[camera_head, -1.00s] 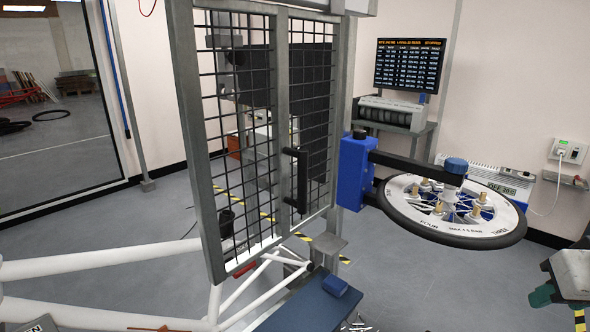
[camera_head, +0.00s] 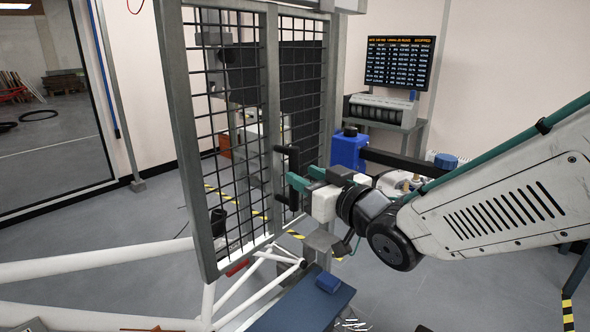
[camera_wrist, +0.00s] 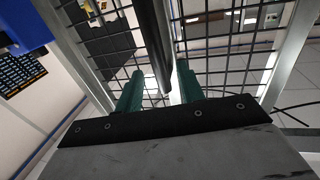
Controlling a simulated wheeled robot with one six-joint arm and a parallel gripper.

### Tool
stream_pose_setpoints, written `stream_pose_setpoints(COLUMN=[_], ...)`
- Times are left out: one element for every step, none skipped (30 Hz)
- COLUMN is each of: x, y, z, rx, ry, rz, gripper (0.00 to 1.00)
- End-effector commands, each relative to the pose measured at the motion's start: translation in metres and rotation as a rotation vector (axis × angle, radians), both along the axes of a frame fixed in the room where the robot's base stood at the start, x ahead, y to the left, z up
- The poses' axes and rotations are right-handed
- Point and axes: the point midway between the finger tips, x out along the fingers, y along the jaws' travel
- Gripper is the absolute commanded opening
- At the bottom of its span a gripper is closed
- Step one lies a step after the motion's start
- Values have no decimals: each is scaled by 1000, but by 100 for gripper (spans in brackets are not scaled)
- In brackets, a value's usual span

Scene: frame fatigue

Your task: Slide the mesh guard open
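The mesh guard (camera_head: 270,110) is a grey metal frame with black wire mesh, standing upright at the middle left in the head view. Its black vertical handle (camera_head: 293,160) is on the post between the two mesh panels. My gripper (camera_head: 304,178) has green fingers and is at the handle, coming from the right. In the wrist view the fingers of my gripper (camera_wrist: 159,80) are apart, with the dark handle (camera_wrist: 154,40) running between them. Gaps show between handle and fingers. The mesh (camera_wrist: 215,45) fills the view behind.
A blue block (camera_head: 347,151) with a black arm stands just right of the guard. White tubes (camera_head: 90,262) run low at the left. A blue-topped bench (camera_head: 305,305) is below my gripper. A monitor (camera_head: 399,62) hangs at the back. My arm hides most of the wheel.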

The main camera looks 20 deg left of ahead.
Motion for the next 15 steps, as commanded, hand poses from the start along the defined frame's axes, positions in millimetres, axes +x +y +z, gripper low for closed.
stream_pose_setpoints(x=[6,9,12,15,17,20,22,23,25,26,26,27,27,27,28], y=[8,12,16,20,23,27,30,32,34,36,37,38,38,38,38], z=[-1,-1,-1,-1,0,0,0,0,0,0,0,0,0,0,0], rx=[-2,-2,-2,-2,-2,-1,-2,-2,-1,-2,-2,-2,-2,-2,-2], ry=[1,1,1,2,1,0,0,0,0,0,0,0,0,0,0], rz=[0,-1,-1,-2,-2,-1,-1,-1,-1,-1,-1,-1,-2,-2,-2], gripper=[38,38,38,38,38,38,38,38,38,38,38,38,38,38,38])
